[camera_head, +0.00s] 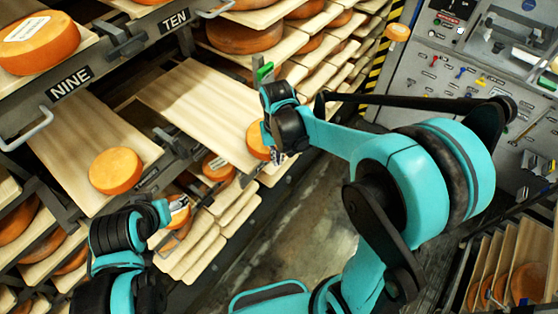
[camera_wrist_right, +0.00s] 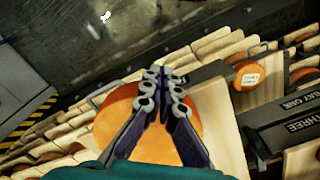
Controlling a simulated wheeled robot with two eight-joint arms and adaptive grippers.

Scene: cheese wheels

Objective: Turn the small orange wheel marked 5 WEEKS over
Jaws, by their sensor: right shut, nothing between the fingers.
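A plain small orange wheel (camera_head: 115,170) lies flat on the pulled-out board under NINE. Another orange wheel (camera_head: 257,142) is partly hidden by my right gripper (camera_head: 275,154) at the end of a board. In the right wrist view, an orange wheel (camera_wrist_right: 118,110) lies behind the fingers of my right gripper (camera_wrist_right: 162,76), which are together and empty.
A large labelled wheel (camera_head: 38,42) sits on the upper left shelf. The board under TEN (camera_head: 195,112) is mostly bare. Racks of wheels stand behind, and a control panel (camera_head: 450,75) is at the right. Grey floor (camera_head: 290,215) lies between.

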